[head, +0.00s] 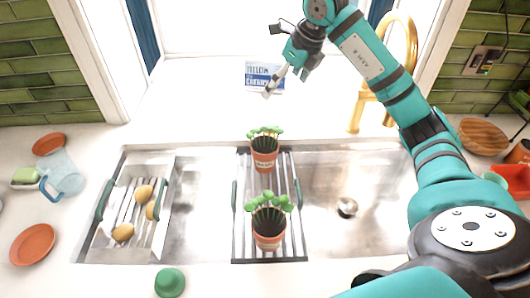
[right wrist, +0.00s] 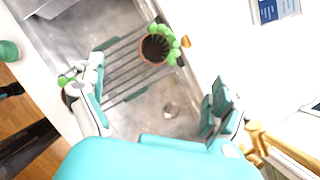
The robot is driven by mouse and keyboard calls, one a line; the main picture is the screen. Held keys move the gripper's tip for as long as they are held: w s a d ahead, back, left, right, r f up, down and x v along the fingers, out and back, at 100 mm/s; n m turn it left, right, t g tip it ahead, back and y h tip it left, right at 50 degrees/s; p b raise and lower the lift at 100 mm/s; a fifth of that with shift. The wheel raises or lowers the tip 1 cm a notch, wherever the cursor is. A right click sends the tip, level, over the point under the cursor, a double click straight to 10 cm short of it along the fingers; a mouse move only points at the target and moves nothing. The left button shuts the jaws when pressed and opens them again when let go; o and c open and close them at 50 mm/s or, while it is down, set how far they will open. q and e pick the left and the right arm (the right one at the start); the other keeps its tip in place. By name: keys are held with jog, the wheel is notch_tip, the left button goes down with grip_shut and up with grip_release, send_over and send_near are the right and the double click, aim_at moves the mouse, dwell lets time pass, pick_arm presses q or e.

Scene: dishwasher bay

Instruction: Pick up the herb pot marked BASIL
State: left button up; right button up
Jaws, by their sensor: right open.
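Two terracotta herb pots with green plants stand upright on a slatted rack (head: 241,215) across the sink. The back pot (head: 264,160) has round leafy sprigs; it also shows in the right wrist view (right wrist: 142,52). The front pot (head: 269,241) has larger leaves; in the right wrist view it is mostly hidden behind one finger. Both pots carry small labels, too small to read, so I cannot tell which is BASIL. My right gripper (head: 285,84) is open and empty, above and behind the back pot, near the windowsill. My left gripper is out of view.
A gold faucet (head: 359,108) rises right of the gripper. A card (head: 262,74) stands on the windowsill. A tray (head: 165,210) with several potatoes sits at the left of the sink. The right basin (head: 325,200) is empty.

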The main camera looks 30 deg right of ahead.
jog(key=f, duration=0.2)
pick_arm(q)
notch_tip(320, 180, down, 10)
jog(key=b, duration=0.9)
pick_arm(e)
send_near(262, 151)
jog(key=f+p, duration=0.1)
jog(key=p, duration=0.2)
jog(key=shift+w+a+f, duration=0.1)
jog(key=shift+a, duration=0.1)
jog(key=shift+w+f+p, duration=0.25)
jog(key=shift+f+p, duration=0.25)
jog(key=p+x, duration=0.1)
jog(key=x, duration=0.2)
jog(key=shift+w+f, duration=0.15)
jog(key=shift+f, duration=0.1)
jog(key=shift+w+f, duration=0.15)
jog(key=shift+f, duration=0.2)
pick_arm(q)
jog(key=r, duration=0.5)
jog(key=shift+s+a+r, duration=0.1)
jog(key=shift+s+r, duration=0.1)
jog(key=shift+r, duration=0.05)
pick_arm(e)
jog(key=shift+r, duration=0.1)
jog(key=c, duration=1.5)
